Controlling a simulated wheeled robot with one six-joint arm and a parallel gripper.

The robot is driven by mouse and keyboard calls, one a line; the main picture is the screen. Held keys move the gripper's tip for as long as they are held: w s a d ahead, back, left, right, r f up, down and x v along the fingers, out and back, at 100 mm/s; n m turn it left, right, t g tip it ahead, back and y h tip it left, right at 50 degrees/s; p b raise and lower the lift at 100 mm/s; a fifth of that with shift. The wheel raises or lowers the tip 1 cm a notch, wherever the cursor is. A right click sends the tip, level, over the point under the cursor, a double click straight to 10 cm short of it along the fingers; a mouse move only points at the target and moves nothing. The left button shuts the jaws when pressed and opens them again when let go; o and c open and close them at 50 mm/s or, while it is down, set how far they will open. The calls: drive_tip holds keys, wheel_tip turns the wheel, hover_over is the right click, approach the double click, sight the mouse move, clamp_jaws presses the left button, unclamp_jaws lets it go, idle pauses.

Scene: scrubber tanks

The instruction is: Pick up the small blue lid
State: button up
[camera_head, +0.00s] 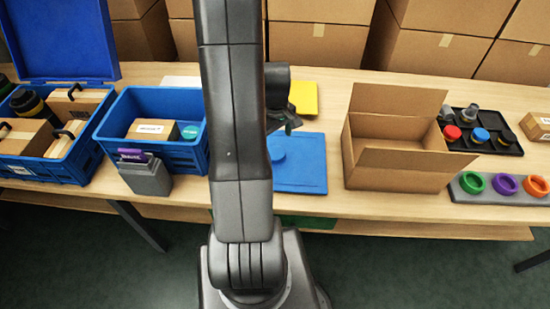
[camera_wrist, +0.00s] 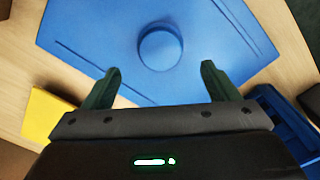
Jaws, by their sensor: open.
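The small blue lid (camera_head: 307,178) is a flat blue plate lying on the wooden table, with a raised round knob (camera_head: 277,155) on it. My arm hides its left part in the head view. In the wrist view the lid (camera_wrist: 90,40) fills the upper middle and its knob (camera_wrist: 160,47) stands just beyond the fingertips, roughly centred between them. My gripper (camera_head: 291,126) is over the lid's far side in the head view. In the wrist view its fingers (camera_wrist: 160,80) are apart, with nothing between them. I cannot tell its exact height above the lid.
An open blue crate (camera_head: 120,150) stands left of my arm. An open cardboard box (camera_head: 395,170) stands to the right. A yellow plate (camera_head: 304,97) lies behind the lid. A grey holder (camera_head: 151,177) stands at the front-left edge. Stacked cartons line the back.

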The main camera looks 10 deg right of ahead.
sight(275, 153)
drive_tip(key=shift+f, duration=3.35)
drive_tip(key=c, duration=1.2)
